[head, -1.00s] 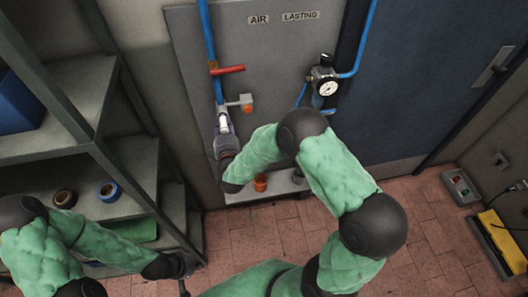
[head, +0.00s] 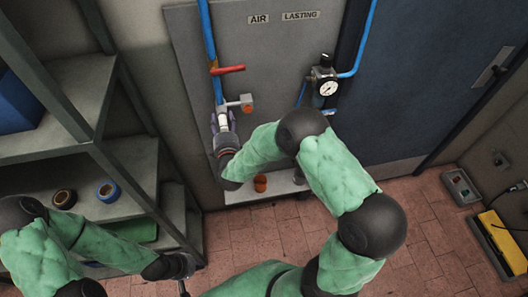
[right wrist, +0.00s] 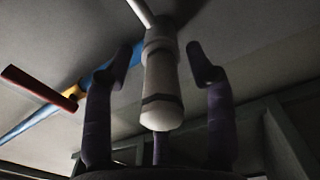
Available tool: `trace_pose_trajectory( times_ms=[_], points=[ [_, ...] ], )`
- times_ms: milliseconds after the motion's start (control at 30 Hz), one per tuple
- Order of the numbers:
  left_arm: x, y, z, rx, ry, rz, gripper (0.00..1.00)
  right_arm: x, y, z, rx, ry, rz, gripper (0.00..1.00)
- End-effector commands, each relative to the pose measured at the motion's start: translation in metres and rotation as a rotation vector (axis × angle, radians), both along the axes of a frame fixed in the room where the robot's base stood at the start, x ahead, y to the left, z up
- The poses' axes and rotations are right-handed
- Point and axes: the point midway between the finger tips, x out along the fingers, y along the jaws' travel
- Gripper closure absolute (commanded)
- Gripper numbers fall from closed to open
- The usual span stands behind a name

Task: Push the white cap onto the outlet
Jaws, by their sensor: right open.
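A white cylindrical fitting hangs below the valve on the blue pipe. Its upper part, which looks like the outlet (right wrist: 160,55), joins the white cap (right wrist: 161,112) at its lower end. A dark band crosses the piece near the bottom; I cannot tell how far the cap sits on. My right gripper (right wrist: 163,68) is open, with one finger on each side of the white piece and visible gaps. In the head view my right gripper (head: 223,121) surrounds the white piece from below. My left gripper (head: 184,272) is low beside the shelf, its jaws unclear.
A red handle (head: 228,69) and a side branch with an orange end (head: 246,104) are close above the right gripper. A pressure gauge (head: 327,88) is to the right. An orange cup-like object (head: 260,183) stands on a low ledge. The shelf (head: 65,105) fills the left.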

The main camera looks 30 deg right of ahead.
Motion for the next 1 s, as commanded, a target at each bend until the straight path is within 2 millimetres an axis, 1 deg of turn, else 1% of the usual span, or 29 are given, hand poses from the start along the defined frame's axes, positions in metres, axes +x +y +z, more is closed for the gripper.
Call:
trace_pose_trajectory(
  times_ms=[133, 233, 500, 700, 833, 1000],
  points=[
    [0.0, 0.0, 0.0, 0.0, 0.0, 0.0, 1.0, -0.007, 0.003, 0.0, 0.0, 0.001, 0.001, 0.44],
    [0.0, 0.0, 0.0, 0.0, 0.0, 0.0, 1.0, -0.02, 0.006, -0.001, 0.001, 0.002, 0.002, 0.44],
    [0.0, 0.0, 0.0, 0.0, 0.0, 0.0, 1.0, -0.071, 0.022, 0.0, 0.0, 0.001, 0.004, 0.44],
    [0.0, 0.0, 0.0, 0.0, 0.0, 0.0, 1.0, -0.101, 0.03, 0.0, -0.001, 0.001, 0.002, 0.44],
    [0.0, 0.0, 0.0, 0.0, 0.0, 0.0, 1.0, -0.111, 0.032, 0.0, 0.001, 0.0, 0.001, 0.44],
    [0.0, 0.0, 0.0, 0.0, 0.0, 0.0, 1.0, -0.116, 0.033, 0.0, 0.0, -0.001, 0.0, 0.44]
  ],
)
